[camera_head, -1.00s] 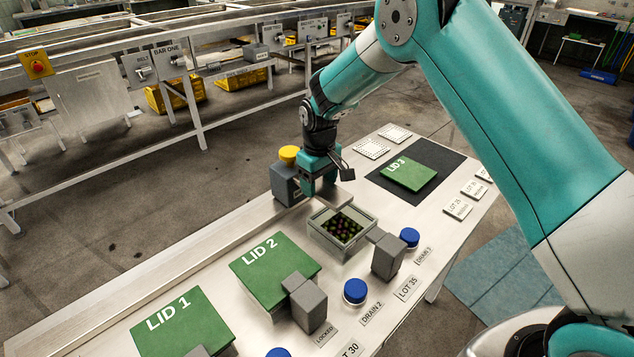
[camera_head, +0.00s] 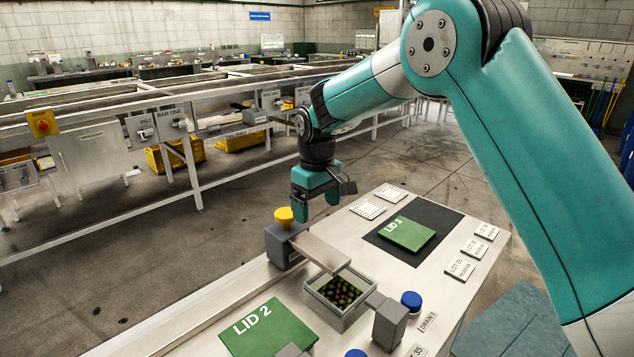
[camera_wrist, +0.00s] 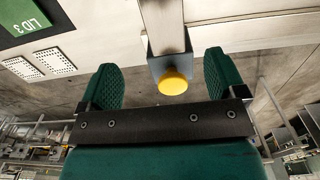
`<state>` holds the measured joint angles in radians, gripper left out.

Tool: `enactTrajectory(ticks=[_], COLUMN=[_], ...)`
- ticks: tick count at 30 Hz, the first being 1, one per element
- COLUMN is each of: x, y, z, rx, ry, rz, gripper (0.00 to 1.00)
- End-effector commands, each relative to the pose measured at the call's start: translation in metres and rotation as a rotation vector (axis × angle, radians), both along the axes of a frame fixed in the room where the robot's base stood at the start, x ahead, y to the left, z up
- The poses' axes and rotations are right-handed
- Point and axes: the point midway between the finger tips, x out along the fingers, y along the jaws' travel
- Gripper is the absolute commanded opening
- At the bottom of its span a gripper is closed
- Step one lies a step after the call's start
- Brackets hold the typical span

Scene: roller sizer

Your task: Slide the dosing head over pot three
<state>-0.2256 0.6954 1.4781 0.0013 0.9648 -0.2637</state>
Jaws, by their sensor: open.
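The dosing head (camera_head: 284,250) is a grey block with a yellow knob (camera_head: 284,217) on top, at the bench's far edge. A flat grey arm (camera_head: 321,252) reaches from it towards pot three (camera_head: 352,316), an open grey box with dark round fruit inside. In the head view the arm's end overlaps the pot's far rim; most of the contents show. My gripper (camera_head: 318,207) is open and empty, above and just right of the knob. In the wrist view the knob (camera_wrist: 173,81) appears between the spread green fingers; I see no contact.
The green lid 3 (camera_head: 407,234) lies on a dark mat (camera_head: 446,220) to the right. Lid 2 (camera_head: 264,330) is in front left. A grey block (camera_head: 390,322) and a blue knob (camera_head: 411,299) stand beside pot three. Lot cards (camera_head: 461,268) lie at the right edge.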

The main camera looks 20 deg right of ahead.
Motion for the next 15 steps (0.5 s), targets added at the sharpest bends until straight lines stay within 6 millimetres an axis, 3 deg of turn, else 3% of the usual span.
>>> enactTrajectory(ticks=[6, 15], x=[0.000, 0.000], y=[0.000, 0.000], z=[0.047, 0.070], rx=[0.001, 0.000], ry=[-0.004, -0.001], rz=[0.000, 0.000], gripper=[0.89, 0.89])
